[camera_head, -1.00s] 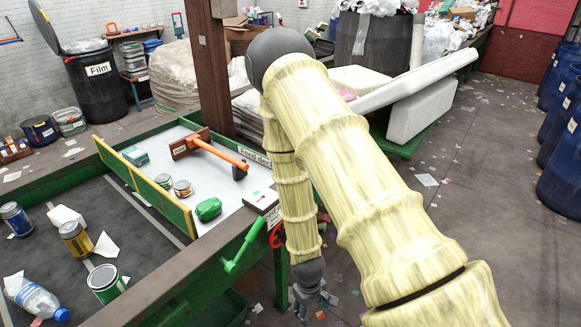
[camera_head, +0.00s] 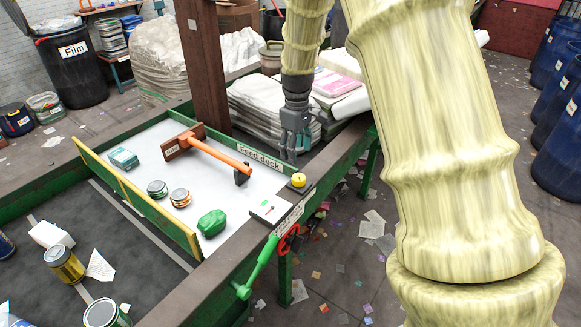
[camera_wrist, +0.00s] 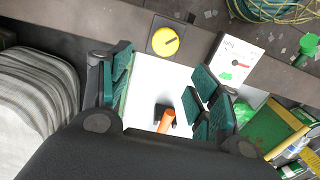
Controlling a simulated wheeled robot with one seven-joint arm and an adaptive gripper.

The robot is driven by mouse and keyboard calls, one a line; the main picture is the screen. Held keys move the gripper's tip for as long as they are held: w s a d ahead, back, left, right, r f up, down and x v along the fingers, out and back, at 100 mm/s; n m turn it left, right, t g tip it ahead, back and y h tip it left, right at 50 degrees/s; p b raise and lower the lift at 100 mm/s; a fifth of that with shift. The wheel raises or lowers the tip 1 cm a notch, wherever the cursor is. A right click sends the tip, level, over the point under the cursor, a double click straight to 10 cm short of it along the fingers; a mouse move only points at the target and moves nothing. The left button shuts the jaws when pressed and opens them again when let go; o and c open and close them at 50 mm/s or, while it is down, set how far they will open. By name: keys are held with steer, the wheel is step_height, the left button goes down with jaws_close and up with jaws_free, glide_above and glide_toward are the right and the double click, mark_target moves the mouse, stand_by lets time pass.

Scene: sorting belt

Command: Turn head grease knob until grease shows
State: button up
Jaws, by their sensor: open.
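A round yellow knob (camera_head: 298,180) with a dark pointer line sits on a dark square base on the feed deck's edge rail. It also shows at the top of the wrist view (camera_wrist: 165,42). Beside it is a white indicator plate (camera_head: 270,209); in the wrist view this plate (camera_wrist: 238,62) carries a red needle and a green mark. I cannot read its small print. I see no grease. My gripper (camera_head: 290,152) points down, open and empty, just behind the knob and apart from it. In the wrist view its fingers (camera_wrist: 160,92) are spread over the white deck.
An orange-handled tool (camera_head: 219,157), two cans and a green crumpled item (camera_head: 211,223) lie on the white deck. A green lever (camera_head: 261,266) and a red wheel (camera_head: 289,239) are on the rail's outer side. Stacked white sheets stand behind my gripper.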

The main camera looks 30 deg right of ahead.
mark_target(299, 177)
steer(key=shift+s+a+f+p, duration=0.15)
steer(key=shift+s+f+p, duration=0.15)
steer(key=shift+f, duration=0.1)
steer(key=s+f, duration=0.1)
steer(key=s+f+p, duration=0.1)
steer(key=s+f, duration=0.1)
steer(key=shift+d+p, duration=0.3)
steer(key=shift+d, duration=0.1)
steer(key=w+f, duration=0.1)
steer(key=f, duration=0.2)
steer(key=w+f+p, duration=0.1)
steer(key=shift+w+a+f, duration=0.2)
steer(key=shift+w+f, duration=0.05)
steer(key=shift+w, duration=0.1)
steer(key=shift+f, duration=0.3)
steer(key=shift+s+d+f, duration=0.1)
steer(key=shift+s+f, duration=0.05)
steer(key=shift+s, duration=0.6)
steer(key=shift+w+f, duration=0.4)
steer(key=shift+w, duration=0.1)
steer(key=shift+s+r, duration=0.2)
steer(key=shift+s, duration=0.05)
steer(key=c, duration=1)
